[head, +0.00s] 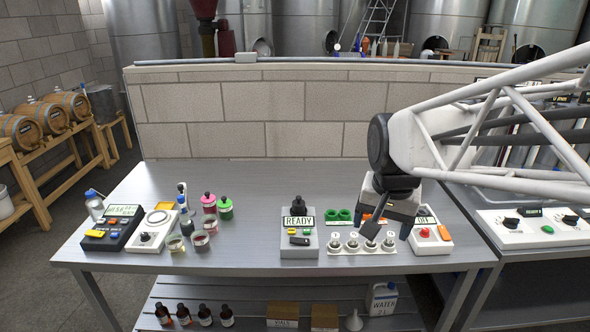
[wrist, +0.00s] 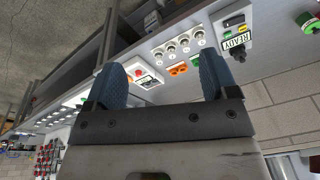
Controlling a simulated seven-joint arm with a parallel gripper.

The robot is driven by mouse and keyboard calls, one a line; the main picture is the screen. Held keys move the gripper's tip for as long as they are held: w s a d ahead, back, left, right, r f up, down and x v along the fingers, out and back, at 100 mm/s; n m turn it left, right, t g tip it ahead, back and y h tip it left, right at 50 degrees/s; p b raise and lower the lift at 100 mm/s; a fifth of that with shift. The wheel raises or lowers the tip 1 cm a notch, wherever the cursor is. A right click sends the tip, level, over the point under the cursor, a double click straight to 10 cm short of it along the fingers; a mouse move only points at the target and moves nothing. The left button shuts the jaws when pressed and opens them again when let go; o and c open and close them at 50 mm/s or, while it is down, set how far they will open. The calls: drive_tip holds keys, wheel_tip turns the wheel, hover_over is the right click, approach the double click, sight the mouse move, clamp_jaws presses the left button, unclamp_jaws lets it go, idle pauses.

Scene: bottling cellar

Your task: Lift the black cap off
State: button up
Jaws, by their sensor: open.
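A grey device with a READY display (head: 299,223) stands on the table, and a black cap-like piece (head: 298,206) sits upright at its back. A smaller black piece (head: 299,241) lies on its front face; I cannot tell which piece is the cap meant. The READY device also shows at the upper right of the wrist view (wrist: 236,42). My gripper (head: 389,222) is open and empty, to the right of the device, over the area between the white panel and a white box. Its two blue-grey fingers show wide apart in the wrist view (wrist: 162,82).
A white panel (head: 335,249) with several round sockets lies below my gripper, with green rings (head: 338,215) behind. A white box with an orange button (head: 444,233) stands to the right. Bottles and jars (head: 209,204) stand left. The table is clear between them and the READY device.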

drive_tip(key=w+a+m, duration=0.3)
drive_tip(key=w+m, duration=0.1)
drive_tip(key=w, duration=0.9)
drive_tip(key=m+g, duration=0.2)
drive_tip(key=m, duration=0.7)
hover_over(300, 200)
drive_tip(key=w, duration=0.1)
wheel_tip(300, 200, down, 18)
drive_tip(key=shift+w+f, duration=0.1)
drive_tip(key=shift+f, duration=0.1)
drive_tip(key=shift+w+f+m, duration=0.1)
drive_tip(key=shift+w+m, duration=0.05)
drive_tip(key=shift+m, duration=0.15)
drive_tip(key=shift+f, duration=1.3)
drive_tip(key=shift+s+f, duration=0.15)
drive_tip(key=shift+f, duration=1.15)
drive_tip(key=shift+s+f, duration=0.1)
drive_tip(key=shift+f, duration=1.2)
